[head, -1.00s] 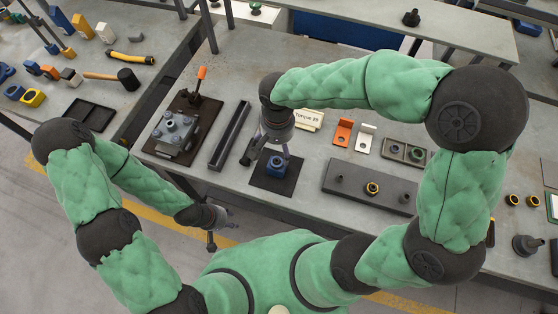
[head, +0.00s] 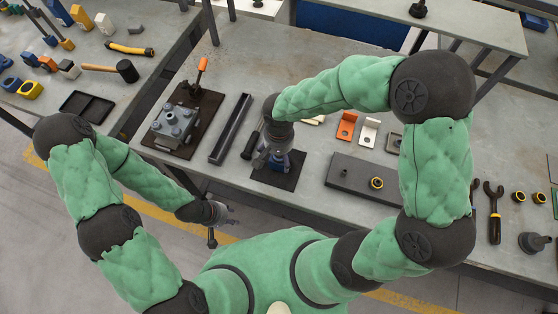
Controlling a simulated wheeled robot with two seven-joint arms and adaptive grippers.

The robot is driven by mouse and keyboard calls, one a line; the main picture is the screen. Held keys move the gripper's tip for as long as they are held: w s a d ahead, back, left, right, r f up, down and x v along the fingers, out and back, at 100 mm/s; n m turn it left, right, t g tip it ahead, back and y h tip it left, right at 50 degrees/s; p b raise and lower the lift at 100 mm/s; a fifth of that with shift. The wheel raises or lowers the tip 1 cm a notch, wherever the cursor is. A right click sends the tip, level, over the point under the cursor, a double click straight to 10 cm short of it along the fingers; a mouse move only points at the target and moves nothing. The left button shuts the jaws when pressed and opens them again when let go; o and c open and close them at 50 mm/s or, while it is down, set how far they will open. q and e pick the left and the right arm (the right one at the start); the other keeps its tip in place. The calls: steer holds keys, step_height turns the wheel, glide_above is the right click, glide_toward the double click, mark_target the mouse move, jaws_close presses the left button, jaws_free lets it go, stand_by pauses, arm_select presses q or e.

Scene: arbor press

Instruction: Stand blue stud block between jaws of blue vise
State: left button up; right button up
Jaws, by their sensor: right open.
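A blue part (head: 281,164) stands on a dark square plate (head: 290,181) near the front edge of the table. It is mostly hidden by my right gripper, and I cannot tell whether it is the vise, the stud block or both together. My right gripper (head: 272,163) is open, points down and is right at the blue part; contact is unclear. My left gripper (head: 224,217) hangs in front of the table edge, empty, its fingers apart.
A grey fixture with an orange lever (head: 176,122) and a dark channel (head: 230,130) lie to the left. A grey bar with a yellow ring (head: 352,176) and orange and white brackets (head: 347,125) are to the right. A side table holds a hammer (head: 126,70).

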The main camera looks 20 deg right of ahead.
jaws_close()
steer(key=shift+w+r, duration=0.1)
steer(key=shift+r, duration=0.1)
stand_by(0.3)
